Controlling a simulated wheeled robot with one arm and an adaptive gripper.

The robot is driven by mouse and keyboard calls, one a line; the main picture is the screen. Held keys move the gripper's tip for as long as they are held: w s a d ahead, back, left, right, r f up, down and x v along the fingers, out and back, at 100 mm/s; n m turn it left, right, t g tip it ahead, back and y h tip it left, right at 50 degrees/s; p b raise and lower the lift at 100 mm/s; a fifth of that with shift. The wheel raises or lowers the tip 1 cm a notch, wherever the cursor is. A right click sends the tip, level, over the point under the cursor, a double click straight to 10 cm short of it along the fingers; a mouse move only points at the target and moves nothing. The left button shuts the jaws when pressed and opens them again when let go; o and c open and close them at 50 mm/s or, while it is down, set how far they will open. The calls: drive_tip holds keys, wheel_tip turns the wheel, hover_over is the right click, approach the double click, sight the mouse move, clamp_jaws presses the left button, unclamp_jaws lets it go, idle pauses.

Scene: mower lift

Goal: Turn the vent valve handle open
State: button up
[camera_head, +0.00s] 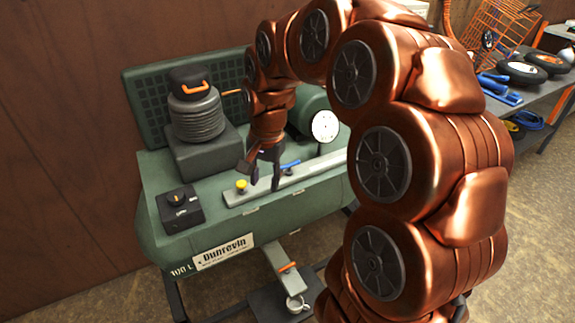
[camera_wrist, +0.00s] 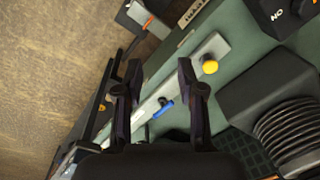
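A blue lever handle (camera_head: 290,165) sits on the pale rail (camera_head: 315,166) on top of the green compressor tank. It shows in the wrist view (camera_wrist: 163,107) below the gap between my fingertips. A small orange lever (camera_head: 287,267) is on a grey bracket below the tank front. No label shows which lever is the vent valve handle. My gripper (camera_head: 265,182) points down over the rail, between a yellow knob (camera_head: 241,185) and the blue lever. In the wrist view my gripper (camera_wrist: 160,72) is open with nothing between its fingers. Contact with the rail cannot be told.
A black switch box (camera_head: 180,210) stands left on the tank (camera_head: 210,240). Behind are a ribbed black cylinder (camera_head: 196,115) and a round white gauge (camera_head: 325,126). A metal cup (camera_head: 297,304) is below the bracket. A bench (camera_head: 520,115) with wheels and tools stands right.

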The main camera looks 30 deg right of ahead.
drive_tip(key=w+d+f+m+t, duration=0.1)
drive_tip(key=w+d+f+m, duration=0.1)
drive_tip(key=w+d+m, duration=0.45)
drive_tip(key=m, duration=0.2)
hover_over(288, 165)
drive_tip(key=s, duration=0.1)
drive_tip(key=f, duration=0.2)
drive_tip(key=shift+h, duration=0.3)
drive_tip(key=shift+w+f+p, duration=0.2)
drive_tip(key=shift+f, duration=1.05)
drive_tip(key=shift+w+f+p, duration=0.15)
drive_tip(key=shift+f+p, duration=0.1)
drive_tip(key=shift+f, duration=1)
drive_tip(key=shift+w+f+p, duration=0.2)
drive_tip(key=shift+f, duration=1.05)
clamp_jaws()
